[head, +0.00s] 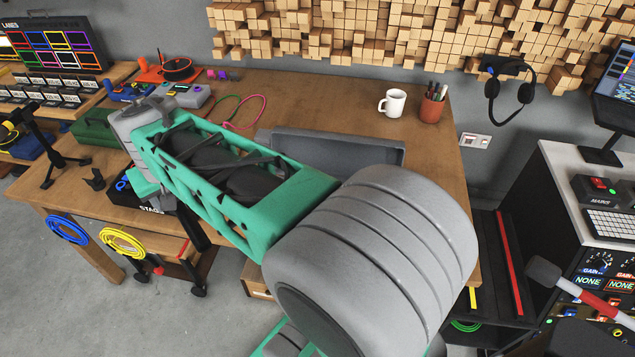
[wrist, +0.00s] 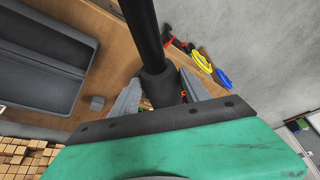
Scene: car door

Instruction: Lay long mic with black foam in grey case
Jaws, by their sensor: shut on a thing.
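The long mic (wrist: 142,22) is a black rod with a thicker black section at my gripper (wrist: 160,92). In the wrist view its shaft rises between my two grey fingers and runs out of the top edge. My gripper is shut on it. I cannot tell which part is the foam. The grey case (wrist: 38,82) lies open on the table, left of the mic and apart from it. A dark bar below my arm there may be the mic.
The wooden table (head: 310,90) carries a white mug (head: 392,102), a pen pot (head: 432,107), a green case (head: 95,128) and a small black tripod (head: 48,150). Blue (head: 67,229) and yellow cable coils (head: 122,242) hang at its front edge. Table behind the grey case is mostly clear.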

